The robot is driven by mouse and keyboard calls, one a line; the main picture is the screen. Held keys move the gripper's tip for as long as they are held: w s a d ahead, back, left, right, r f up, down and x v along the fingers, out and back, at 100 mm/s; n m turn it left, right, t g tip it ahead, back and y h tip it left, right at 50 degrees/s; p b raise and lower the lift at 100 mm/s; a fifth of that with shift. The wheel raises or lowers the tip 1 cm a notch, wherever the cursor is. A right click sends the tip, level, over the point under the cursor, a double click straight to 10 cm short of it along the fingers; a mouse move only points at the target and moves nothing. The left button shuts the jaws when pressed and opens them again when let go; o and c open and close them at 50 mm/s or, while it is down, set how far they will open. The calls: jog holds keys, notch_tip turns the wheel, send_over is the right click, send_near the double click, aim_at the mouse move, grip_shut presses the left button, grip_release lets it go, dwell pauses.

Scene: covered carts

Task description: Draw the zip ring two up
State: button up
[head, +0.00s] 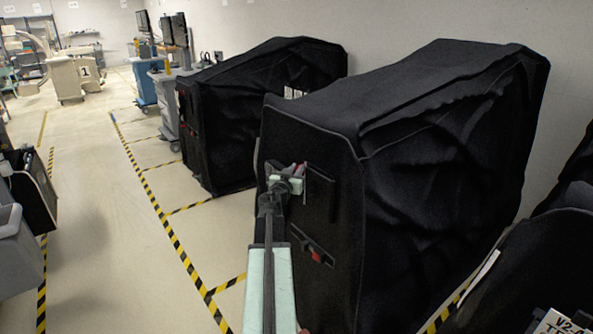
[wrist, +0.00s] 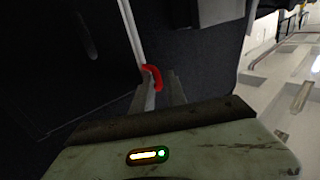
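A red ring (wrist: 153,77) hangs at the lower end of a pale strip (wrist: 132,30) on dark cloth in the wrist view. My gripper (wrist: 160,90) has its two fingers apart, one on each side of the ring's lower part. In the head view my gripper (head: 294,174) is at the upper part of the near end of a black covered cart (head: 330,215), with a bit of red showing at its tip. A second red tab (head: 315,256) sits lower on the same cover, on a slanted dark strip. The gripper partly hides the upper ring there.
Another black covered cart (head: 225,120) stands behind to the left. A further dark cover (head: 545,265) with a white label is close on the right.

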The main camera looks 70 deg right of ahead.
jog(key=a, duration=0.7)
jog(key=shift+a, duration=0.3)
